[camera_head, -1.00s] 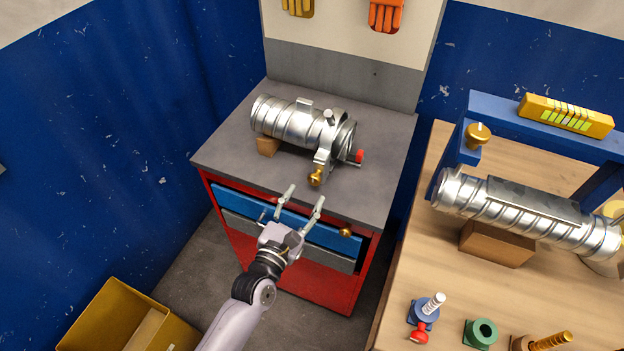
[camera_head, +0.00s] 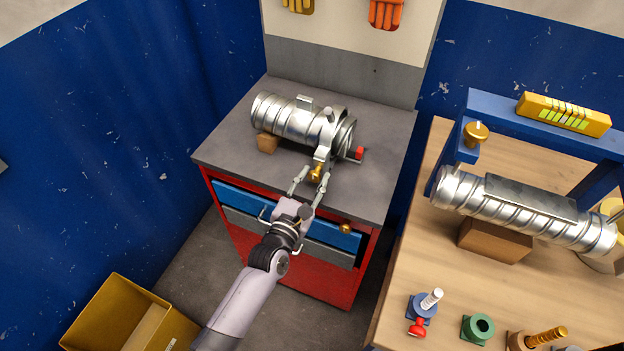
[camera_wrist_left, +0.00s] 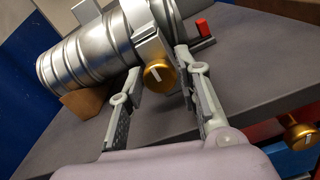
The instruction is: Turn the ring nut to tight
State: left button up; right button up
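The ring nut is a brass knob (camera_head: 316,173) on the front of the clamp around the silver spiral duct (camera_head: 290,119) on the grey bench top. In the left wrist view the brass nut (camera_wrist_left: 159,76) shows a pale line on its face and sits just beyond the fingertips. My left gripper (camera_head: 312,178) is open, with its two fingers pointing at the nut, one on each side of it. The wrist view shows clear space between the fingers (camera_wrist_left: 155,85) and nothing held. My right gripper is not in view.
A brown block (camera_head: 267,143) supports the duct. A red-tipped lever (camera_head: 359,153) sticks out right of the clamp. The cabinet's blue drawer (camera_head: 240,203) has a brass knob (camera_head: 345,229). A wooden table (camera_head: 420,285) with a second duct (camera_head: 525,210) stands at the right.

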pick_arm(q)
grip_shut()
jog(key=shift+m, duration=0.3)
